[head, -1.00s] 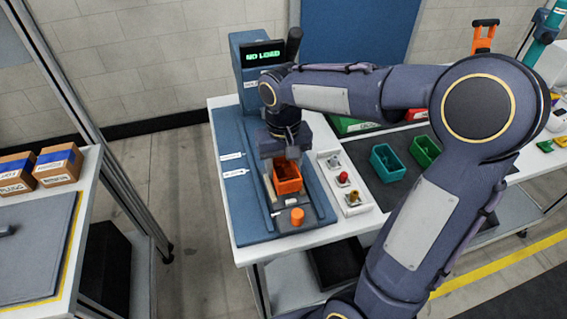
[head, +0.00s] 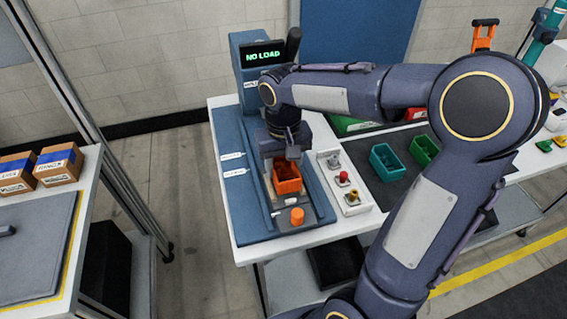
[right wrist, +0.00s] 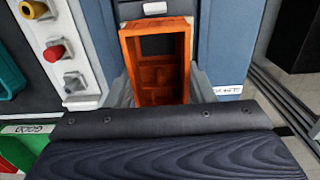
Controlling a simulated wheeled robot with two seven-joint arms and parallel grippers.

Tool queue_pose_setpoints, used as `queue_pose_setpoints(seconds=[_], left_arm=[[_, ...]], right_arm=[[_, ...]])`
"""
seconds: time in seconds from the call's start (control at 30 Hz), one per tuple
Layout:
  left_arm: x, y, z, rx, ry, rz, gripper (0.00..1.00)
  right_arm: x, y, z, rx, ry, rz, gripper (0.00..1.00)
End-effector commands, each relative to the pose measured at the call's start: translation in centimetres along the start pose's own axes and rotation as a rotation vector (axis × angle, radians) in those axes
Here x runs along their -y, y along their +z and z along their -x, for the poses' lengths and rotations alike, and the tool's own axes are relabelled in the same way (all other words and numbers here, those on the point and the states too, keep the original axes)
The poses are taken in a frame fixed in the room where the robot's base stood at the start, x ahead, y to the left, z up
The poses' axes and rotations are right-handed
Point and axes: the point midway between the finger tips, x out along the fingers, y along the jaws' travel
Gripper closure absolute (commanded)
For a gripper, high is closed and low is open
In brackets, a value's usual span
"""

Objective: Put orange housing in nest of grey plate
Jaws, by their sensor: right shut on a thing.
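The orange housing (head: 287,178) is an open-topped rectangular box. It is at the grey plate (head: 290,217), in the channel of the blue fixture on the white table. My right gripper (head: 284,160) is shut on the housing from above. In the right wrist view the housing (right wrist: 157,62) sits between the fingers, its open side facing the camera. The nest under the housing is hidden, so I cannot tell whether the housing is seated. My left gripper is not in view.
A panel with coloured buttons (head: 343,178) is close on the right. Teal (head: 386,162) and green bins (head: 424,150) stand further right. A display reading "NO LOAD" (head: 264,54) is behind.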

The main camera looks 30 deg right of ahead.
Motion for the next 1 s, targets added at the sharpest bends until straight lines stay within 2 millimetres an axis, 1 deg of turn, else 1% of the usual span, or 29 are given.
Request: queue_pose_setpoints(seconds=[0.27,1.0], left_arm=[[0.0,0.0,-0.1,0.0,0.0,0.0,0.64],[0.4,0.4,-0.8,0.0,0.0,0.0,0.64]], right_arm=[[0.0,0.0,-0.1,0.0,0.0,0.0,0.77],[0.0,0.0,-1.4,0.0,0.0,0.0,0.77]])
